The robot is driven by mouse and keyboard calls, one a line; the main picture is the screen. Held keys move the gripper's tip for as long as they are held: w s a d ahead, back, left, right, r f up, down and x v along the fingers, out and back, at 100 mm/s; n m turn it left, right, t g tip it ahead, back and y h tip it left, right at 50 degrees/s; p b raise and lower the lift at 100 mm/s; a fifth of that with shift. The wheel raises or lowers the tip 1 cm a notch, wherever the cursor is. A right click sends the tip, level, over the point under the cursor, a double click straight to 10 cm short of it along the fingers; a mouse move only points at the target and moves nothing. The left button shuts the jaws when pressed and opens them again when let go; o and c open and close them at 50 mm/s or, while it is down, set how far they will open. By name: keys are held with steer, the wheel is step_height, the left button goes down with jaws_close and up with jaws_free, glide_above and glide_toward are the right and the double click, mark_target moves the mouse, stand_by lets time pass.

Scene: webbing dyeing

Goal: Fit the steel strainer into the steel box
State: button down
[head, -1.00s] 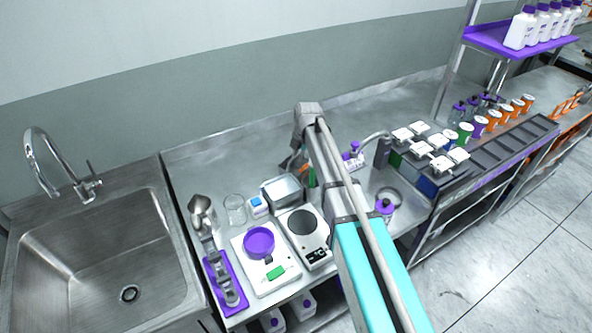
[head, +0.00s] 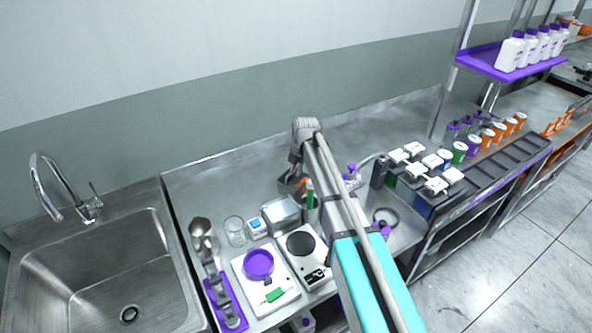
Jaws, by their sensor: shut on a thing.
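The steel box (head: 281,214) is a small rectangular metal tub on the bench, behind the white scale. My gripper (head: 295,166) hangs from the end of my arm, behind the box, small and partly hidden by my arm links. It is shut on a dark grey metal piece (head: 287,185), which I take for the steel strainer. The piece looks tilted and sits beyond the box's back edge in the picture. Its outline is too small to read well, and whether it touches anything cannot be told.
A white scale (head: 301,245) and another with a purple dish (head: 259,263) stand in front. A glass beaker (head: 235,231) and a small blue-and-white block (head: 257,227) are left of the box. A green-topped item (head: 310,193) is close right. The bench behind is clear.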

steer(key=shift+r+p, duration=2.85)
steer(key=shift+r, duration=0.4)
steer(key=shift+r, duration=0.1)
